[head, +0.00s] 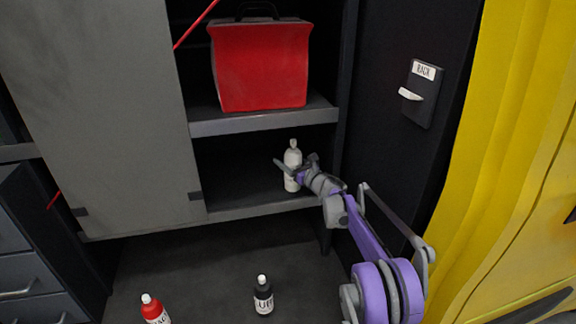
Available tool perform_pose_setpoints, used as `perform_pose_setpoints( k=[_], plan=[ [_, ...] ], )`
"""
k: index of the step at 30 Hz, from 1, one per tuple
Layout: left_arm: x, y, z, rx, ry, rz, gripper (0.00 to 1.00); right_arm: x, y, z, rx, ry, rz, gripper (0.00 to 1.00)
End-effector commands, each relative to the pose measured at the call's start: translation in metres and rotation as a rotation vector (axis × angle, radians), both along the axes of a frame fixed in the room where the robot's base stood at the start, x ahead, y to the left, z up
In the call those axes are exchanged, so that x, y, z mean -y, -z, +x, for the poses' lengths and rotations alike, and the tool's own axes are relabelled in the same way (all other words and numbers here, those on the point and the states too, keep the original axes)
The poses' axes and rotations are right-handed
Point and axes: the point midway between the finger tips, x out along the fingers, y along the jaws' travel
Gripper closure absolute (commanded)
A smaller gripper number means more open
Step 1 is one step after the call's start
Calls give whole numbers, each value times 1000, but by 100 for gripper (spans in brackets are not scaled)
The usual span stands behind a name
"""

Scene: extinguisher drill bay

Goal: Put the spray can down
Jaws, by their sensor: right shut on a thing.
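A white spray can (292,158) stands upright at the front of the cabinet's lower shelf (232,209). My right gripper (285,171) is shut on the can, with its arm reaching in from the lower right. The can's base looks level with the shelf, but I cannot tell whether it touches. My left gripper is not in view.
A red box (261,65) with a dark handle sits on the upper shelf (262,119). A grey door panel (100,110) covers the cabinet's left side. A red bottle (154,309) and a black bottle (263,296) stand below in front. The lower shelf is clear left of the can.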

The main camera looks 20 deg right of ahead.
Motion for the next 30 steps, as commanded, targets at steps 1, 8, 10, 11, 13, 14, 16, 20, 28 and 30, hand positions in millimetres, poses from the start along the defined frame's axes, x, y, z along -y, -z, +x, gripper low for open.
perform_pose_setpoints(
  k=[1,8,10,11,13,14,16,20,28,30],
  plan=[
    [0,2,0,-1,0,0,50,0,9,0,0,0,0,100],
    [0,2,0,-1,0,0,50,0,15,0,0,0,0,100],
    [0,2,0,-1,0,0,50,0,15,0,0,0,1,100],
    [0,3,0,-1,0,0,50,0,15,0,0,0,1,100],
    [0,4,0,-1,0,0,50,0,18,0,0,0,1,100],
    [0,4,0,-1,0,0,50,0,19,0,0,0,1,100],
    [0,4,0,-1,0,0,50,0,19,0,0,0,0,16],
    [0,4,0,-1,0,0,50,0,18,0,0,0,0,0],
    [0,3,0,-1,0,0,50,0,16,0,0,0,0,0],
    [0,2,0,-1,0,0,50,0,14,-1,0,0,0,0]
  ],
)
